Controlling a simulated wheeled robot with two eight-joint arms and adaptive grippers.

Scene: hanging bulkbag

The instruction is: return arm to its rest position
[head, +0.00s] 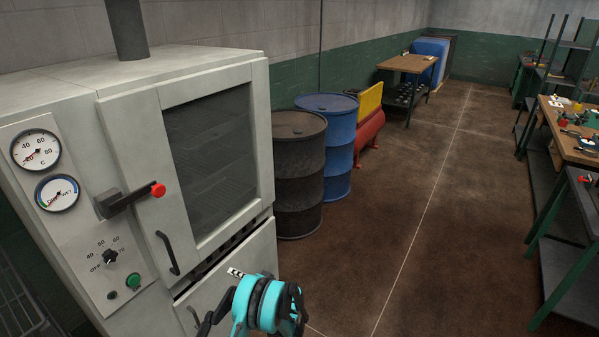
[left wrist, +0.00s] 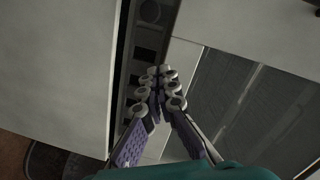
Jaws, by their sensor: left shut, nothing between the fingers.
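My left arm shows in the head view as a teal and black wrist at the bottom centre, in front of the grey oven cabinet (head: 85,80). My right gripper is in neither view.
The oven's upper door (head: 210,150) has a dark window, a black handle (head: 167,253) and a red-tipped latch (head: 157,190). A dark barrel (head: 298,175) and a blue barrel (head: 338,145) stand beside it. A workbench (head: 572,140) is at right. The middle floor is clear.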

